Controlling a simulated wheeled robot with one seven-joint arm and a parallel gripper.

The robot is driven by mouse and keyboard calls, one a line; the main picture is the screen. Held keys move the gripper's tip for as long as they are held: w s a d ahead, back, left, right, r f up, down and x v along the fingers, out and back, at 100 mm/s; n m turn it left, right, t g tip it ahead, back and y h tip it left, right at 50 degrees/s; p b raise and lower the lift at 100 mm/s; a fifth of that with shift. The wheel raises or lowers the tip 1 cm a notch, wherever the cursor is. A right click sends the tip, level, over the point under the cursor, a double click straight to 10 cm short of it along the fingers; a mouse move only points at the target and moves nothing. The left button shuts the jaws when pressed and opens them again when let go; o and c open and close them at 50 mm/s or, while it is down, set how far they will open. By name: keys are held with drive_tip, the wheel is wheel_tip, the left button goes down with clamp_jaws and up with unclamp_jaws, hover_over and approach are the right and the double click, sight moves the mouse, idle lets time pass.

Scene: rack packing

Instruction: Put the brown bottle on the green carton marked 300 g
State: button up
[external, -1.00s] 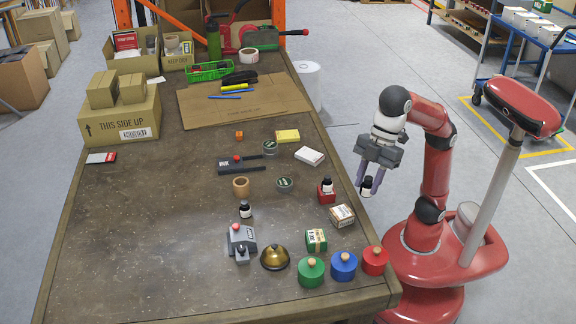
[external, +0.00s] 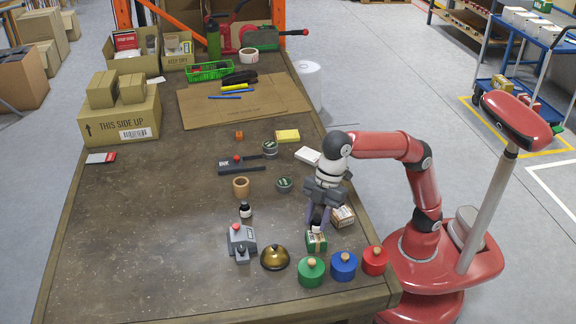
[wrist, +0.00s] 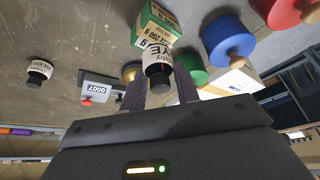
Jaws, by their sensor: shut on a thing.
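My gripper (external: 317,218) is shut on a small bottle (external: 316,227) with a dark cap and a white label. The green carton (external: 316,243) is directly below the bottle near the table's right front. I cannot tell whether the bottle touches the carton's top.
Green (external: 311,272), blue (external: 343,267) and red (external: 375,261) knobbed pots stand close in front. A beige carton (external: 343,216) is just behind right. A brass bell (external: 275,257), a grey button device (external: 242,240) and another dark bottle (external: 246,210) stand left.

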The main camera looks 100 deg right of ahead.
drive_tip(key=shift+f, duration=1.15)
drive_tip(key=shift+f+b, duration=0.1)
drive_tip(key=shift+b, duration=0.2)
drive_tip(key=o, duration=1)
drive_tip(key=p+v, duration=0.4)
drive_tip(key=v, duration=0.8)
